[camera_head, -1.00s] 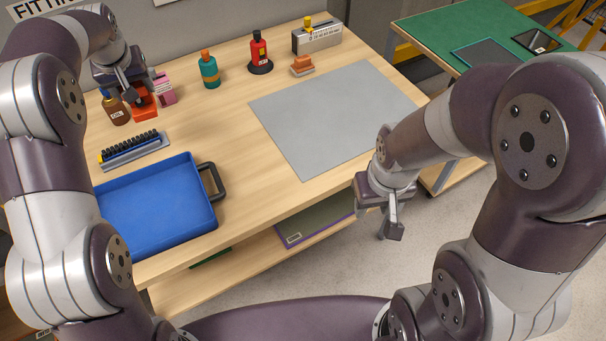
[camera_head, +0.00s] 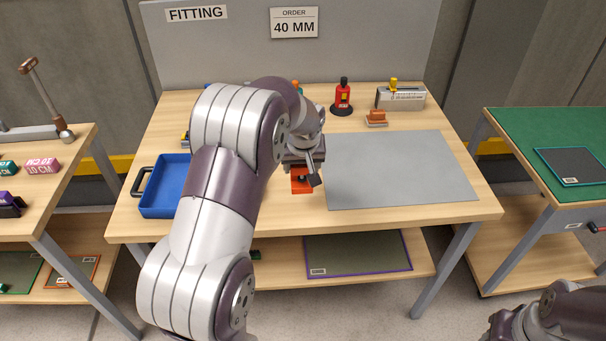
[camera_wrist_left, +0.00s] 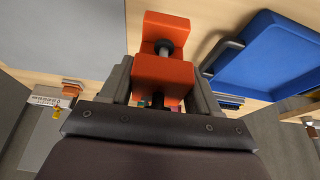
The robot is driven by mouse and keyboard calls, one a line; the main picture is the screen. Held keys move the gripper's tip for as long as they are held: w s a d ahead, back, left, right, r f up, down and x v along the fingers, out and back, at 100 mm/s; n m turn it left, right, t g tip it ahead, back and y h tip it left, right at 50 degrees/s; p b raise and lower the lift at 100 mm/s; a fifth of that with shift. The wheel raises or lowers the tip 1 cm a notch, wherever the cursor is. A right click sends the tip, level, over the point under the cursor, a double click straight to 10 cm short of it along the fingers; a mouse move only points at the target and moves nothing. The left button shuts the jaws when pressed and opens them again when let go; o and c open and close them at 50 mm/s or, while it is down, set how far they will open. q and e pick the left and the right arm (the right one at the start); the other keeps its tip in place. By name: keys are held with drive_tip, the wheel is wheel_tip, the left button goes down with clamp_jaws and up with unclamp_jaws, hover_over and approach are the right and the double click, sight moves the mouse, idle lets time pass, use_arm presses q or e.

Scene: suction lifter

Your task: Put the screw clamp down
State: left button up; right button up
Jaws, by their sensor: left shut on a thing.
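The orange screw clamp (camera_head: 302,183) is in my left gripper (camera_head: 303,166), over bare wood just left of the grey mat (camera_head: 405,175). In the left wrist view the clamp (camera_wrist_left: 165,75) sits between the two fingers of the left gripper (camera_wrist_left: 160,88), with its dark screw showing. The left gripper is shut on it. I cannot tell whether the clamp touches the tabletop. My left forearm hides part of the table behind it. My right gripper is out of view.
A blue tray (camera_head: 160,200) stands left of my left arm. A red bottle (camera_head: 343,97), an orange-topped brush-like block (camera_head: 376,117) and a grey box with a yellow knob (camera_head: 400,98) stand at the back. The mat is empty.

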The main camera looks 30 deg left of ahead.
use_arm(q)
drive_tip(key=w+a+f, duration=0.1)
drive_tip(key=f, duration=0.1)
drive_tip(key=w+a+f+p, duration=0.1)
drive_tip(key=a+f, duration=0.1)
drive_tip(key=f, duration=0.1)
drive_tip(key=w+a+f, duration=0.1)
drive_tip(key=w+f, duration=0.1)
drive_tip(key=shift+a+f+p, duration=0.25)
drive_tip(key=shift+a+p, duration=0.15)
drive_tip(key=shift+w+f, duration=0.15)
drive_tip(key=shift+f+b, duration=0.15)
drive_tip(key=shift+b, duration=0.15)
drive_tip(key=o, duration=1.2)
drive_tip(key=shift+c, duration=0.2)
